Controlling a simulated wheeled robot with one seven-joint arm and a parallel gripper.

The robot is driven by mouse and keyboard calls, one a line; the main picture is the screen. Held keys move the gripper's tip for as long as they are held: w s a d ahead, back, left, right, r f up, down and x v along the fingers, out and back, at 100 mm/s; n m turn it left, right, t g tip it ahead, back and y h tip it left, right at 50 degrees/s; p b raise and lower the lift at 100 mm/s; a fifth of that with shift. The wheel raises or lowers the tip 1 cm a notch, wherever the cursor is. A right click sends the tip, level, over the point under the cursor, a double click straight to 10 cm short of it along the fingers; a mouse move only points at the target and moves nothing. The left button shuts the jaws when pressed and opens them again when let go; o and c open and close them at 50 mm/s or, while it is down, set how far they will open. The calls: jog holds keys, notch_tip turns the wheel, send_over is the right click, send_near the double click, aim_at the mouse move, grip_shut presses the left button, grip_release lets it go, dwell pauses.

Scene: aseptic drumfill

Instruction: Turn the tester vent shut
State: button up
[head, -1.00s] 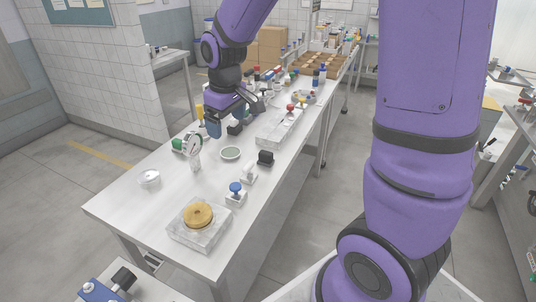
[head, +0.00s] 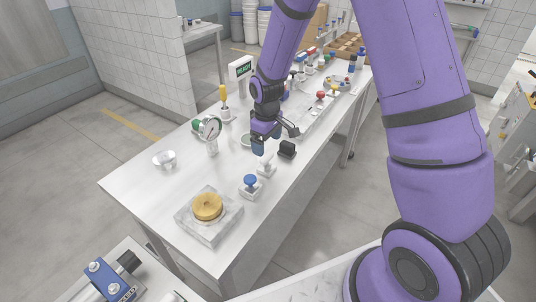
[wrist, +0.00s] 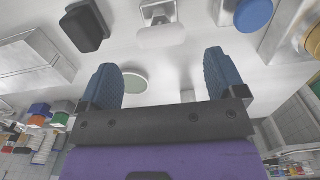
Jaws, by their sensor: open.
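No label shows which fitting is the tester vent. Small fittings stand in a row on the steel bench: a blue round knob (head: 250,181), a white handle on a pale block (head: 266,168), and a black knob (head: 287,149). A dial gauge (head: 210,129) stands to their left, with a green knob (head: 196,125) beside it. My gripper (head: 272,142) is open and empty, close to the white and black fittings. In the wrist view the white handle (wrist: 160,33) lies ahead of my open fingers (wrist: 160,72), between the black knob (wrist: 84,25) and blue knob (wrist: 254,14).
A metal cup (head: 165,160), a yellow-handled tool (head: 223,95) and a green-faced dish (wrist: 134,83) stand nearby. The bench (head: 135,184) is bare at its near left corner.

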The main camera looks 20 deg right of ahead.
aim_at(267, 155)
notch_tip(267, 155, down, 6)
jog(key=shift+r, duration=0.15)
dwell(0.3)
jog(key=c, duration=0.9)
